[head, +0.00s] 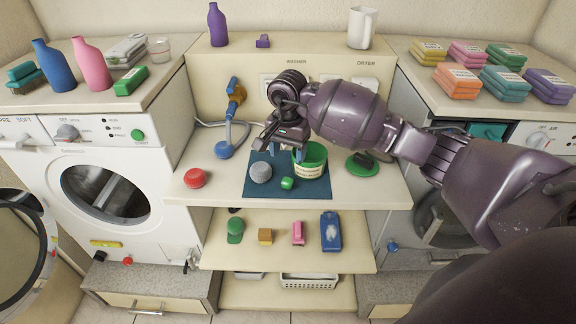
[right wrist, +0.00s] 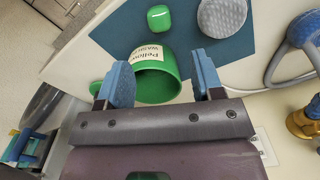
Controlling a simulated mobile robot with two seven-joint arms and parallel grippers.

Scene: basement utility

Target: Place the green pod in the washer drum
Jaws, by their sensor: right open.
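The small green pod (head: 287,183) lies on the dark blue mat (head: 318,190) on the middle counter. It also shows at the top of the right wrist view (right wrist: 158,18). The white washer (head: 165,185) stands at the left, with its dark round drum opening (head: 105,190) facing front. A round door (head: 18,250) stands swung out at the far left. My right gripper (head: 279,143) is open and empty above the back of the mat. In the right wrist view its blue fingers (right wrist: 162,82) are apart, with the green pod beyond them. My left gripper is out of view.
A labelled green tub (head: 310,160) stands on the mat close to my right gripper. A hose with a blue end (head: 223,150) lies at the back left.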

